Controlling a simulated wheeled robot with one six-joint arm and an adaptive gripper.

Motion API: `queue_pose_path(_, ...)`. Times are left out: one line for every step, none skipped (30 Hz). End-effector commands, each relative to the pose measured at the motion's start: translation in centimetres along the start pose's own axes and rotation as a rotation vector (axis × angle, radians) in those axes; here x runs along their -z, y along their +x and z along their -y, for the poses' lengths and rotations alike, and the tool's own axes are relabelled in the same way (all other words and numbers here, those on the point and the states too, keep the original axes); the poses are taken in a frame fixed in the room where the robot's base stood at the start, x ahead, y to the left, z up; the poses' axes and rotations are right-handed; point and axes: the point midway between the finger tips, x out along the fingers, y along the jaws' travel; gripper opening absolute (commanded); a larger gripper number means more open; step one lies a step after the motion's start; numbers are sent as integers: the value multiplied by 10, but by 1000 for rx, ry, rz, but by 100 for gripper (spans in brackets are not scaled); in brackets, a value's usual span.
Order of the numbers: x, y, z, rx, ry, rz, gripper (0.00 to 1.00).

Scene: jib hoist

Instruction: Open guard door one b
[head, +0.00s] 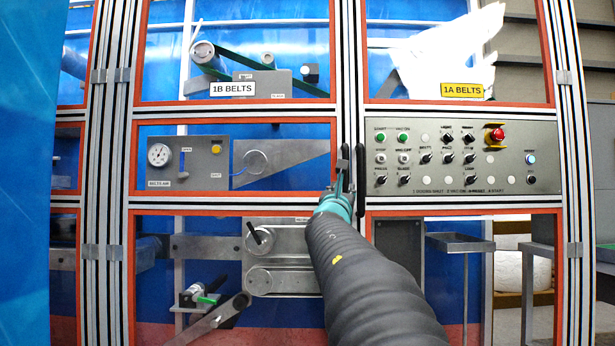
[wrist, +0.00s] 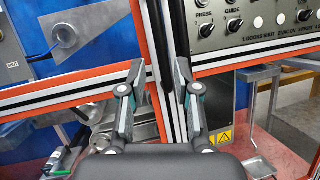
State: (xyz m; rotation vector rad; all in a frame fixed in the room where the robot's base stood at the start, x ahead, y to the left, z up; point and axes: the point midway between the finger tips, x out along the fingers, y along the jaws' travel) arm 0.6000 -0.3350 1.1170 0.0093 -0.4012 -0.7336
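Guard door one b is the orange-framed clear door (head: 235,209) left of the centre post, with a "1B BELTS" label (head: 232,89) on its upper pane. In the wrist view its orange frame (wrist: 70,86) runs up to the post. My gripper (head: 351,165) is at the door's right edge, in front of the aluminium post (head: 350,60). In the wrist view my gripper (wrist: 157,72) is open, with its two fingers apart and the door edge and post visible between them. I see nothing held.
A control panel (head: 462,157) with knobs and a red emergency stop (head: 496,134) is close right of my gripper. The door labelled "1A BELTS" (head: 462,90) is above it. A gauge panel (head: 187,162) and rollers sit behind the left door. A metal tray (head: 460,242) is lower right.

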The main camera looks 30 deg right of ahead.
Motion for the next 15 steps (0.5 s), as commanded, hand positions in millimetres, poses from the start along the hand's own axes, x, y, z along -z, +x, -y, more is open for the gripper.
queue_pose_path(1,6,0,-8,-53,11,32)
queue_pose_path(0,9,0,-13,-79,17,32)
queue_pose_path(0,12,0,-18,-107,22,32)
queue_pose_path(-1,14,0,-22,-124,25,32)
queue_pose_path(-2,16,0,-23,-136,27,32)
queue_pose_path(-2,18,0,-25,-147,29,32)
queue_pose_path(-2,20,-1,-26,-152,30,32)
queue_pose_path(-2,23,-1,-27,-154,30,32)
queue_pose_path(-3,27,-1,-27,-155,30,32)
queue_pose_path(-4,30,-1,-26,-154,31,32)
queue_pose_path(-4,34,-1,-26,-153,31,32)
queue_pose_path(-4,40,-2,-26,-153,29,32)
queue_pose_path(-5,44,-2,-26,-152,30,32)
queue_pose_path(-5,50,-2,-26,-152,29,32)
queue_pose_path(-5,57,-2,-27,-151,29,32)
